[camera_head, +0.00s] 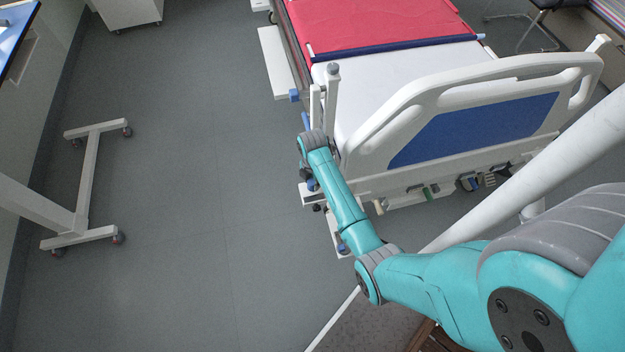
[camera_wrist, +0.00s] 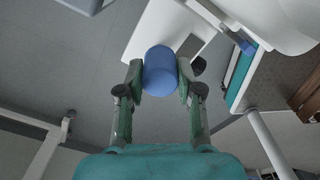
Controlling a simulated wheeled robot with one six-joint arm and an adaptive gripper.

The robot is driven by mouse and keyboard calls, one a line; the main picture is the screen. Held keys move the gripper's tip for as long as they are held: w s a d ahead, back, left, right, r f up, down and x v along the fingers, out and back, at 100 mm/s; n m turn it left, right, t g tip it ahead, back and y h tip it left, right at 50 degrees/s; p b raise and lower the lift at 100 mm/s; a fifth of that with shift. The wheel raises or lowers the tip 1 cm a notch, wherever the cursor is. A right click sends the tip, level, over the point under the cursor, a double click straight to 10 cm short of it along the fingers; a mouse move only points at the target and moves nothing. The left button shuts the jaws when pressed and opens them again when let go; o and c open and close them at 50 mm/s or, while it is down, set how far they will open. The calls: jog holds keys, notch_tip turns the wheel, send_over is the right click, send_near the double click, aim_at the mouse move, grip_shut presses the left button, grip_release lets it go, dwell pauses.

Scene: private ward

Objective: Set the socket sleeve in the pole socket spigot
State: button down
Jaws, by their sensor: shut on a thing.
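My gripper (camera_wrist: 159,80) is shut on a blue cylinder, the socket sleeve (camera_wrist: 160,70). Its two green-grey fingers press it from the left and right in the wrist view. In the head view the gripper is mostly hidden behind my wrist, beside the bed's near left corner. A blue bit (camera_head: 306,121) shows there, but I cannot tell if it is the sleeve. White upright posts stand at that corner, one with a grey top (camera_head: 333,69). I cannot tell which part is the pole socket spigot. The sleeve appears apart from the bed parts around it.
The bed's white end board (camera_head: 400,110) with a blue panel stands right of my arm. A red cover (camera_head: 385,22) lies on the mattress. A wheeled white stand (camera_head: 90,180) is at the left. The grey floor (camera_head: 190,190) between is clear.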

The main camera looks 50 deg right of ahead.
jog(key=shift+f, duration=0.75)
jog(key=c, duration=0.7)
grip_release()
jog(key=shift+r, duration=0.1)
notch_tip(320, 180, up, 16)
jog(key=shift+f, duration=0.15)
jog(key=s, duration=0.2)
jog(key=s+a, duration=0.1)
jog(key=s, duration=0.1)
jog(key=s+a, duration=0.1)
jog(key=s, duration=0.2)
